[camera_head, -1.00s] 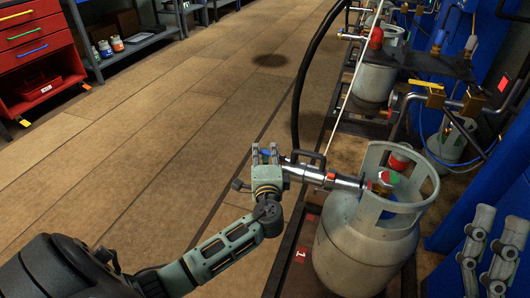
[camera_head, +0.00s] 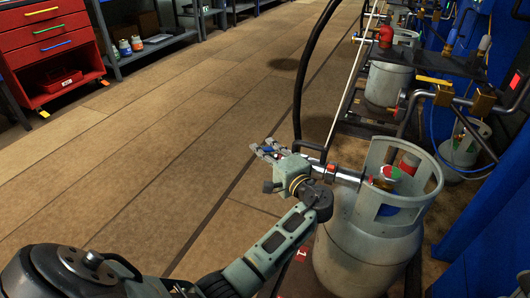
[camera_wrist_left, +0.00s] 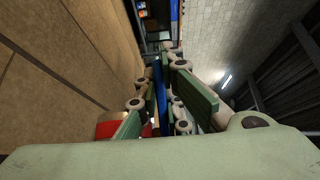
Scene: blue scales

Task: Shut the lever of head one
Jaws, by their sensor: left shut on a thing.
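The filling head (camera_head: 345,175) is a silver barrel fixed to the valve (camera_head: 386,178) of a grey gas cylinder (camera_head: 362,248), inside its collar. A black hose rises near its left end. My left gripper (camera_head: 268,150) is at that left end, partly in front of it, with its fingers pointing left. A bit of blue, seemingly the lever, shows between the fingers. In the left wrist view the fingers are closed around a long blue bar (camera_wrist_left: 160,95). How far the lever is turned is hard to see behind the gripper. My right gripper is out of view.
The cylinder stands on a dark platform marked with a red number one (camera_head: 301,252). Another cylinder (camera_head: 388,85) stands farther back among pipes and yellow fittings. A red tool cabinet (camera_head: 50,45) and a shelf are at the upper left. The wooden floor between is clear.

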